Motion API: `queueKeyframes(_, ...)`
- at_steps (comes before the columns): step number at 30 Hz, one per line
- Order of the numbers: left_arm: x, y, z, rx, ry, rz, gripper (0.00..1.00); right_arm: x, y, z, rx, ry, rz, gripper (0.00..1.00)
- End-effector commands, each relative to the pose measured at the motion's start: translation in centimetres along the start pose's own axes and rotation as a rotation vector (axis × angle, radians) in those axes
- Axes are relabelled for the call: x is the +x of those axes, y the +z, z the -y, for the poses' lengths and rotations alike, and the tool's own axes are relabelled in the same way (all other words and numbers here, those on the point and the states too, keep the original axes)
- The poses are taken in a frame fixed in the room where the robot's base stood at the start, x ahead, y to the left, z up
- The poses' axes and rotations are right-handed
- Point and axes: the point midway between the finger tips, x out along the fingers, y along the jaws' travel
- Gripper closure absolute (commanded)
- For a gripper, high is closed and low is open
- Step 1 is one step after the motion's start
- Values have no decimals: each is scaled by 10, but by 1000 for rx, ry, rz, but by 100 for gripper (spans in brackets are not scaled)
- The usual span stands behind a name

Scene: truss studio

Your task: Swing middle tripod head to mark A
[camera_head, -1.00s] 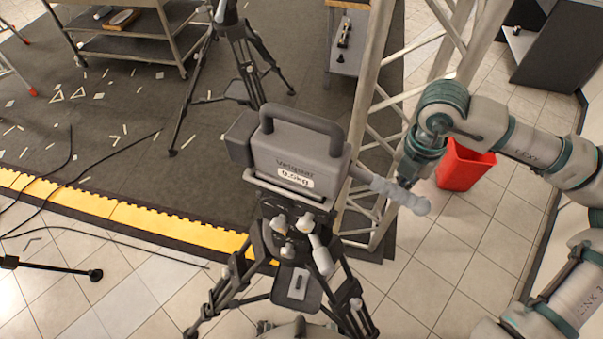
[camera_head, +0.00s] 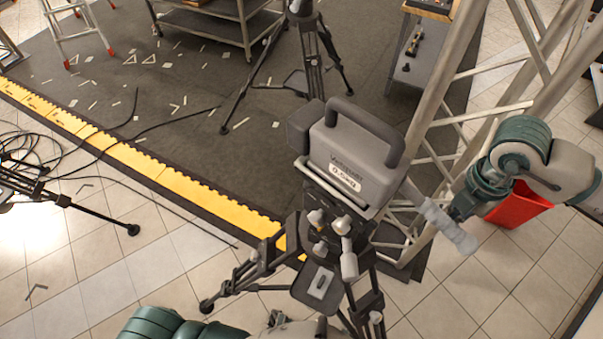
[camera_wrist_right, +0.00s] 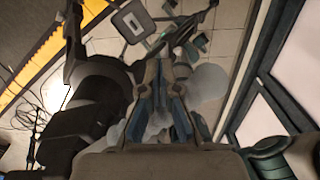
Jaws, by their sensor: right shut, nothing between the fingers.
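The near tripod (camera_head: 318,283) carries a grey camera-like block (camera_head: 345,150) with a top handle and a white "0.5kg" label. A pan bar with a pale grip (camera_head: 450,228) sticks out from its head to the lower right. My right gripper (camera_head: 458,208) is at this grip, shut with nothing held; whether it touches the grip is unclear. In the right wrist view its fingers (camera_wrist_right: 160,105) are beside the pale grip (camera_wrist_right: 205,85). My left arm shows at the bottom edge; its gripper's jaws cannot be made out. I cannot make out mark A.
Another tripod (camera_head: 308,45) stands behind on the dark mat (camera_head: 185,70), which has a yellow edge strip (camera_head: 150,172). A metal truss (camera_head: 465,90) and a red bin (camera_head: 520,205) are at the right. Cables and a tripod leg (camera_head: 100,215) lie at the left.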

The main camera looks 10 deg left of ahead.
Motion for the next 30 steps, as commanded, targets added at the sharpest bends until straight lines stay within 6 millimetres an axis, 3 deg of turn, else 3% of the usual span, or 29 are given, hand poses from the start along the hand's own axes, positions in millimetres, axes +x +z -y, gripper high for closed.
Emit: queueKeyframes(30, 5, 2, 0, 0, 0, 2, 41, 0, -16, 12, 0, 0, -1, 100)
